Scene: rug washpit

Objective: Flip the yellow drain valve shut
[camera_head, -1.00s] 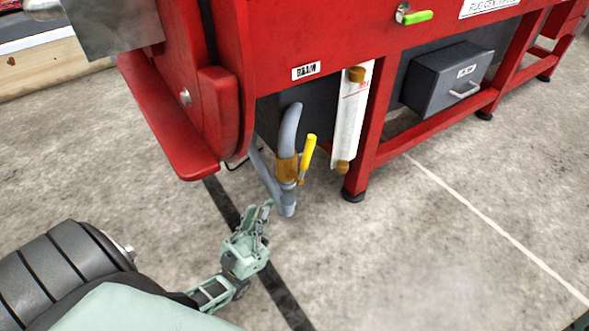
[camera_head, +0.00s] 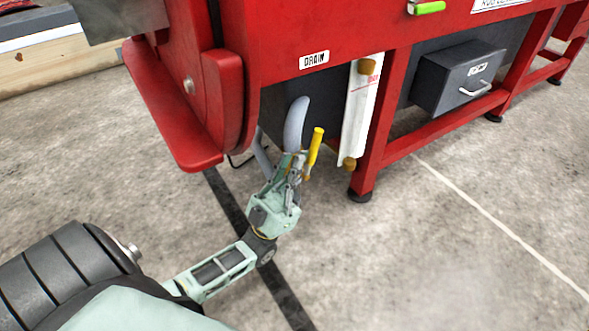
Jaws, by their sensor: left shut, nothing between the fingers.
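The yellow drain valve handle (camera_head: 315,146) stands nearly upright, leaning a little right, beside the grey drain pipe (camera_head: 296,122) under the red machine. The brass valve body is mostly hidden behind my gripper. My left gripper (camera_head: 292,160) is shut and empty. Its fingertips are at the valve, just left of the handle's lower part; I cannot tell whether they touch it. My right gripper is not in view.
The red machine (camera_head: 290,40) with a DRAIN label (camera_head: 314,60) overhangs the pipe. A white roll (camera_head: 360,115) and a red leg (camera_head: 372,150) stand right of the valve. A grey drawer box (camera_head: 455,78) is further right. The concrete floor in front is clear.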

